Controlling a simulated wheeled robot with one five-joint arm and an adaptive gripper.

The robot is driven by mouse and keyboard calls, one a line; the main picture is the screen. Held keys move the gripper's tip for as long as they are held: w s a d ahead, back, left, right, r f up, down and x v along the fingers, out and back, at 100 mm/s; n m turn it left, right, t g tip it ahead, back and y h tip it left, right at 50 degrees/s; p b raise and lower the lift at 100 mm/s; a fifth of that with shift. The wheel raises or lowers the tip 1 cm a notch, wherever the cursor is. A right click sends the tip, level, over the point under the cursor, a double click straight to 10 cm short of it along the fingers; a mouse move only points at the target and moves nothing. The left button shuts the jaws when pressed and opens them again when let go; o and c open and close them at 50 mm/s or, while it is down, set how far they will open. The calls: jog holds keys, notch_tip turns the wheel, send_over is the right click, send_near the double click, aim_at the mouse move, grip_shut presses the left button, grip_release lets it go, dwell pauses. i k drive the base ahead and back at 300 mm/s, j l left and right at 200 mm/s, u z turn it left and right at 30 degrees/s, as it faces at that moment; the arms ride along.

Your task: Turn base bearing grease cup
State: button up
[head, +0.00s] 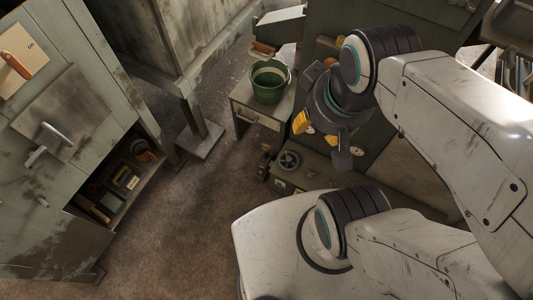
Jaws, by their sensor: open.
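My gripper (321,140) hangs right of centre, pointing down, in front of the green-grey machine. Its yellow-padded finger and a dark finger stand apart, and I see nothing held between them. A round dark handwheel-like part (289,160) sits on a low green-grey base (318,178) below and left of my gripper, apart from it. I cannot tell whether this part is the base bearing grease cup. No other part is clear enough to name as the cup, and my arm hides much of the right side.
A small table (243,100) with a green bucket (269,82) stands behind left of my gripper. A grey cabinet (60,130) with an open shelf (150,181) of tools fills the left. A post with a foot plate (199,140) stands between. Bare floor (190,220) lies in the middle.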

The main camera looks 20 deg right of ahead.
aim_at(265, 148)
jog(key=j+u, duration=0.2)
jog(key=j, duration=0.25)
jog(key=i+j+u, duration=0.8)
jog(key=i+l+u, duration=0.4)
jog(key=l, duration=0.15)
jog(key=k+j, duration=0.05)
jog(key=k, duration=0.05)
